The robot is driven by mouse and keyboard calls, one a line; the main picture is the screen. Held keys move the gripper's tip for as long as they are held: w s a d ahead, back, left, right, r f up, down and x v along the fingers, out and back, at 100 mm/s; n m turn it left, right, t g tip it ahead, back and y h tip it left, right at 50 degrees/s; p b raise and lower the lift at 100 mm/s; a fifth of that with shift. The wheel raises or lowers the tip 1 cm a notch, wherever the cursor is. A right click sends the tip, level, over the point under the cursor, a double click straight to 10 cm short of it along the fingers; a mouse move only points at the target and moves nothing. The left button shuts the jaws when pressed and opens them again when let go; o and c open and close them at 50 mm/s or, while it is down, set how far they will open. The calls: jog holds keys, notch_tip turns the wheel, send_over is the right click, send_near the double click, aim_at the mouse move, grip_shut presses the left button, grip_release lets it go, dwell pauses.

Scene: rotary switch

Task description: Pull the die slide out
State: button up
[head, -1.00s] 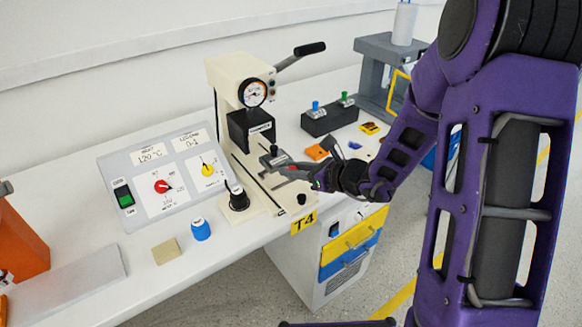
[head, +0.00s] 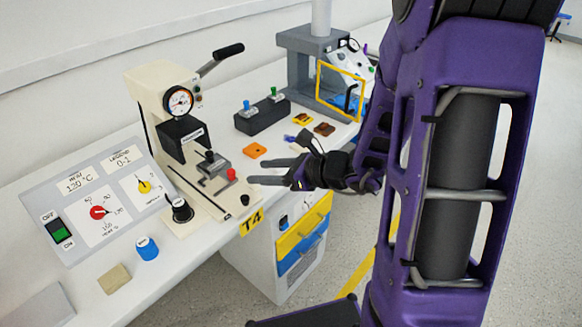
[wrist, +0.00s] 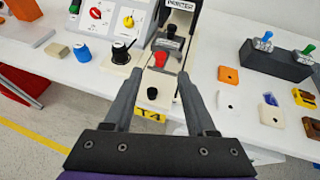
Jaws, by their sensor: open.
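The die slide (head: 215,178) is a grey plate on the cream base of the press, in front of the dark press head (head: 182,140). It carries a black knob (head: 210,157) and a red knob (head: 231,174) at its front end. My gripper (head: 249,172) is open and empty, to the right of the red knob in the head view. In the wrist view the red knob (wrist: 160,59) lies just ahead of and between my two fingertips (wrist: 162,75). I see no contact with it. A black stop knob (head: 244,200) stands on the base's front end.
A control panel (head: 97,200) with dials is left of the press, with a black knob (head: 181,210) between. A dark block (head: 262,118) with blue and green knobs and an orange plate (head: 255,150) lie right. Drawers (head: 303,235) stand below the bench.

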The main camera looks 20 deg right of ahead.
jog(key=v, duration=0.7)
jog(key=shift+s+d+p, duration=0.15)
jog(key=shift+s+p, duration=0.05)
jog(key=shift+p, duration=0.2)
